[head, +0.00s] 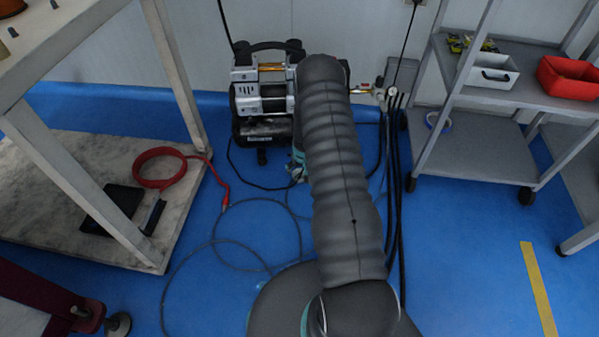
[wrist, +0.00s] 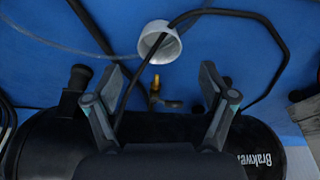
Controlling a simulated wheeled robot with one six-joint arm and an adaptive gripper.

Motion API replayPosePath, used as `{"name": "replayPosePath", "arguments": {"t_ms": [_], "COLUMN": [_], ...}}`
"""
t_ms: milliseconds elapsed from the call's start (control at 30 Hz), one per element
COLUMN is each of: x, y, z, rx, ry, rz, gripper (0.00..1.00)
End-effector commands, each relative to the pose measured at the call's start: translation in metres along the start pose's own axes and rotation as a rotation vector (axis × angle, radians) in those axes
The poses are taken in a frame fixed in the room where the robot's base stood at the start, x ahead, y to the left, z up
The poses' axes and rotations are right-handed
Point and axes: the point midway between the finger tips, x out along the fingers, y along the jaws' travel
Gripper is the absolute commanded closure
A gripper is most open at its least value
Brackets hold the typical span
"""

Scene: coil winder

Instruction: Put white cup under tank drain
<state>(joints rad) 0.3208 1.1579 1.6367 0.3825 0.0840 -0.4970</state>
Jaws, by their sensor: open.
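In the wrist view the white cup (wrist: 160,44) is by the blue floor, its open mouth partly toward the camera. A black hose crosses in front of or against its rim; I cannot tell which. The tank drain (wrist: 155,92), a small brass-tipped valve, shows just below the cup in the picture, at the edge of the black tank (wrist: 165,128). The cup appears beside the drain, with a gap. My gripper (wrist: 162,78) is open and empty, its fingers spread either side of the drain, cup beyond the tips. The cup and gripper are hidden in the head view.
The compressor (head: 258,95) stands by the wall behind my arm. Black hoses (head: 393,170) and a thin looped cable (head: 235,268) lie close by. A grey shelf cart (head: 465,150) stands right, a workbench (head: 60,55) left. Open blue floor (head: 460,250) lies front right.

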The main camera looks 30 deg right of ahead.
Motion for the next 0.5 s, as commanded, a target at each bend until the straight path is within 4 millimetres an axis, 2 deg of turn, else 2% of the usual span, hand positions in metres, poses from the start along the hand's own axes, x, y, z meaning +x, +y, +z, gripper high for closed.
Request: {"name": "replayPosePath", "arguments": {"t_ms": [33, 200, 500], "x": [-0.012, -0.038, -0.065], "y": [0.0, 0.0, -0.003], "z": [-0.002, -0.001, -0.005], "rx": [0.0, -0.001, -0.004], "ry": [0.002, 0.002, 0.005], "rz": [0.0, 0.0, -0.003], "gripper": [0.17, 0.17, 0.17]}}
